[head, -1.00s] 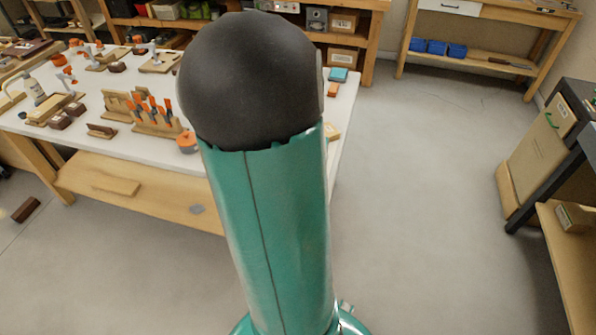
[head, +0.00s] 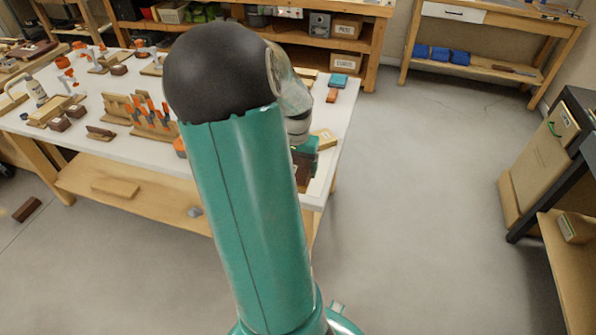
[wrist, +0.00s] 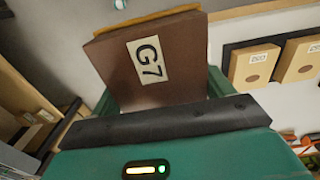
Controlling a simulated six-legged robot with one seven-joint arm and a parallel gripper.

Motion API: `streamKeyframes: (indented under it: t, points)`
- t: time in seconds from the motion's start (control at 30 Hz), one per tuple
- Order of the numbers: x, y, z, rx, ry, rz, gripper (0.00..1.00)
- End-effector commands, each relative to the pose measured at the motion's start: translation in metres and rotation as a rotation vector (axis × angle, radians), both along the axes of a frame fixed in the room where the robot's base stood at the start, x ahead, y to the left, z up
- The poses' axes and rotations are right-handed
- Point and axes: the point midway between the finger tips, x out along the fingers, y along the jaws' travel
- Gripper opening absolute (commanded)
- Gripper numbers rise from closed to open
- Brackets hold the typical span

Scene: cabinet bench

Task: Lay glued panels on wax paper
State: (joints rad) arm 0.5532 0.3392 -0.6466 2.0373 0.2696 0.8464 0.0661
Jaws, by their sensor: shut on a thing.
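My gripper (head: 307,157) is over the right end of the white-topped bench, partly hidden behind my own arm. A thin yellowish-tan layer shows along the panel's far edge. In the head view only a small brown part of the panel (head: 302,180) shows below the gripper, close to the bench top; I cannot tell whether it touches. I cannot pick out the wax paper for sure.
Open floor (head: 410,200) lies right of the bench.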

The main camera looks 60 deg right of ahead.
Motion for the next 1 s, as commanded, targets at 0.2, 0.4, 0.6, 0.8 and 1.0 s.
streamKeyframes:
  t: [0.2, 0.4, 0.6, 0.8, 1.0]
  points:
    - [0.013, -0.036, -0.025, 0.002, 0.004, 0.001, 0.48]
    - [0.023, -0.060, -0.056, 0.002, 0.002, 0.004, 0.48]
    - [0.028, -0.071, -0.068, 0.000, 0.000, 0.005, 0.48]
    - [0.029, -0.074, -0.094, 0.003, 0.001, 0.005, 0.48]
    - [0.030, -0.074, -0.103, -0.001, -0.001, 0.005, 0.48]
